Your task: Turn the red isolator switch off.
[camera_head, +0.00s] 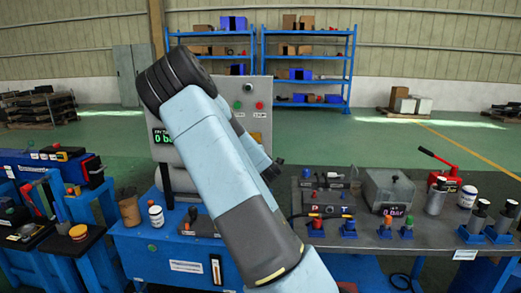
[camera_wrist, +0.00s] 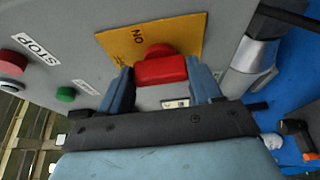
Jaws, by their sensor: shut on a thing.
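The red isolator switch (camera_wrist: 160,70) sits on a yellow plate (camera_wrist: 114,42) on a grey panel in the wrist view. The word ON is on the plate above the handle, upside down in this picture. The red handle lies nearly level across the picture. My gripper (camera_wrist: 162,76) has one blue finger at each end of the handle and is shut on it. In the head view my arm covers part of the grey cabinet (camera_head: 262,124). The switch and the fingertips cannot be made out there.
A red STOP button (camera_wrist: 12,62) and a green button (camera_wrist: 66,94) are on the same panel, left of the switch. A grey cylinder (camera_wrist: 250,55) stands to its right. In the head view, a bench with a grey box (camera_head: 388,190) and several fittings is at the right.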

